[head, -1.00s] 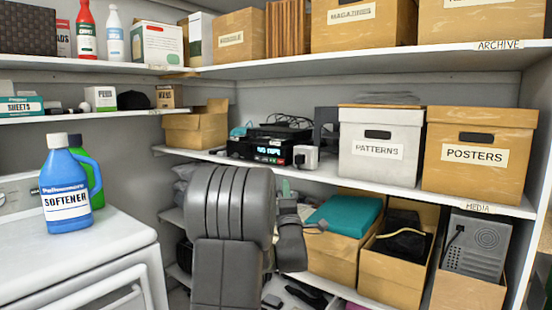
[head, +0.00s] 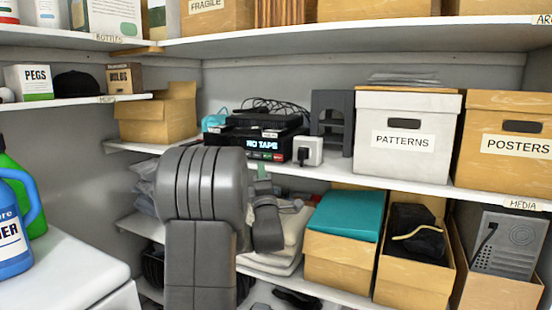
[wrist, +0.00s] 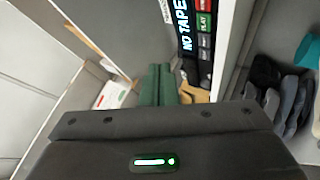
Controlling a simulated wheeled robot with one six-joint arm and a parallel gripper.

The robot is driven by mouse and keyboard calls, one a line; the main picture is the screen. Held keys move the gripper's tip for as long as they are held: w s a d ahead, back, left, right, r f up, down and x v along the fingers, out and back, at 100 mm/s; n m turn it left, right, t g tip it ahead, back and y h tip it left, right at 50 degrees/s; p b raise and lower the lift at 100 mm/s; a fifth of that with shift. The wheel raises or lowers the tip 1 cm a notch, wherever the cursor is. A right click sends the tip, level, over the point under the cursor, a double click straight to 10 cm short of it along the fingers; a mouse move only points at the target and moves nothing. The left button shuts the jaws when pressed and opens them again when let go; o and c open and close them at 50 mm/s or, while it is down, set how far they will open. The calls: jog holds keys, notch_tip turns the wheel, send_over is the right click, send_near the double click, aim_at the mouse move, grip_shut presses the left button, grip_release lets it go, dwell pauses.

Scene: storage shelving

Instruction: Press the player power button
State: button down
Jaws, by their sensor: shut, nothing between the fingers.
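The player (head: 240,146) is a black deck on the middle shelf, with a lit display reading "NO TAPE" and small coloured buttons at its front right. In the wrist view its front (wrist: 186,40) shows at the upper middle, with a red button (wrist: 204,4), a green PLAY button (wrist: 204,22) and grey buttons below. I cannot tell which is the power button. My gripper (wrist: 159,68) has green fingers, closed together and empty, left of the player's button column in that view. In the head view its fingertips (head: 263,171) show just below the player's front, partly hidden by my arm.
A white plug-in adapter (head: 308,151) stands right of the player. Cables and a black unit (head: 264,121) lie on top of it. An open cardboard box (head: 157,118) is to its left, the white PATTERNS box (head: 405,165) to its right. The shelf edge (head: 345,173) runs below.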

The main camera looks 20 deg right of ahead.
aim_at(278, 158)
jog(key=w+d+p, duration=0.4)
jog(key=d, duration=0.1)
jog(key=shift+w+f, duration=0.15)
jog(key=shift+w, duration=0.1)
jog(key=shift+w+d, duration=0.7)
jog(key=shift+d, duration=0.1)
jog(key=shift+w+d+b, duration=0.2)
jog(key=shift+b, duration=0.65)
dwell(1.0)
jog(key=shift+w+d, duration=0.1)
